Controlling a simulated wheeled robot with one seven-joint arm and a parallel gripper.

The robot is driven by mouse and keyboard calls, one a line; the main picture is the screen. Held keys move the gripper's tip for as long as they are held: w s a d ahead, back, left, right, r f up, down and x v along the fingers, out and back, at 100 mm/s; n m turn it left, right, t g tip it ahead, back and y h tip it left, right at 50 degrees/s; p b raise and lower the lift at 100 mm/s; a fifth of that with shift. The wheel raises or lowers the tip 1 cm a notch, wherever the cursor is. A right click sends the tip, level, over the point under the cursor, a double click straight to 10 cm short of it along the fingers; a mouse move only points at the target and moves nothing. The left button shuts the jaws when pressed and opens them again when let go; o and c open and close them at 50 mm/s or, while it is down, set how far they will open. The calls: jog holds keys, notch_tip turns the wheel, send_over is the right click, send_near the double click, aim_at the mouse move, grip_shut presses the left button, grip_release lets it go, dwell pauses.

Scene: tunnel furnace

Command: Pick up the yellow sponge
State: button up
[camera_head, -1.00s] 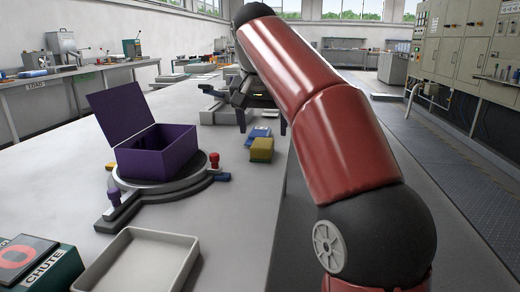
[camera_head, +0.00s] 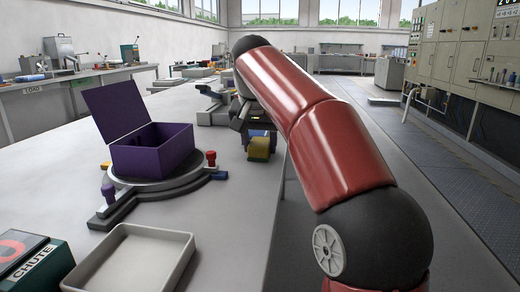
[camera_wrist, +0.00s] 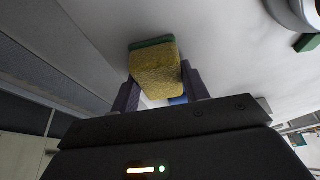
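The yellow sponge (camera_head: 259,150) lies on the grey table near its right edge, right of the purple box. In the wrist view the sponge (camera_wrist: 156,73), with a green layer along one edge, sits between the two fingers of my gripper (camera_wrist: 160,88). The fingers stand apart, one on each side of it. A narrow gap shows on the right; I cannot tell whether the left finger touches. In the head view my arm hides part of the gripper (camera_head: 258,140) around the sponge.
An open purple box (camera_head: 152,155) stands on a round turntable (camera_head: 185,184) with coloured knobs. An empty pale tray (camera_head: 131,262) and a green CHUTE box (camera_head: 38,268) are at the front left. A blue item (camera_wrist: 178,100) lies close to the sponge.

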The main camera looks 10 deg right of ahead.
aim_at(260, 142)
jog(key=shift+c, duration=1.1)
jog(key=shift+r, duration=0.1)
notch_tip(260, 142, up, 10)
jog(key=p, duration=0.4)
jog(key=shift+p, duration=0.3)
jog(key=o, duration=0.3)
jog(key=shift+c, duration=1)
